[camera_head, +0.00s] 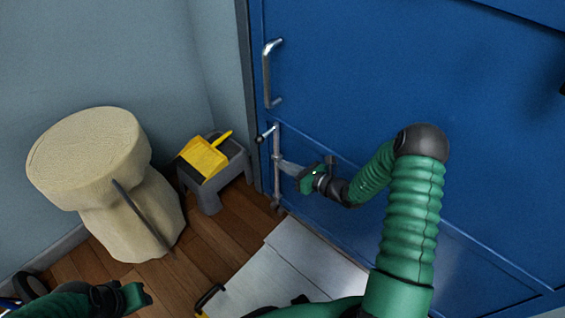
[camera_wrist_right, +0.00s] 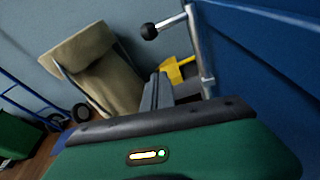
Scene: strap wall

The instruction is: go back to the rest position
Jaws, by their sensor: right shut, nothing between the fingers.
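My right gripper (camera_head: 281,162) is shut and empty, its fingertips close to the upright metal bar on the blue door. I cannot tell whether they touch the bar. In the right wrist view its fingers (camera_wrist_right: 157,88) lie close together, with the bar (camera_wrist_right: 199,55) just beyond them. The right arm reaches in from the lower right and bends left toward the door. My left gripper (camera_head: 137,296) is at the lower left, low in front of the beige covered object. Its fingers are too dark and small to read.
The blue door (camera_head: 400,80) has a metal handle (camera_head: 267,75) and a bar (camera_head: 277,150) with a black-knobbed lever (camera_wrist_right: 150,31). A beige covered object (camera_head: 90,160), a grey stool (camera_head: 210,195) with a yellow dustpan (camera_head: 204,157), and a pale panel (camera_head: 270,275) stand nearby. A blue hand truck (camera_wrist_right: 22,105) shows behind.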

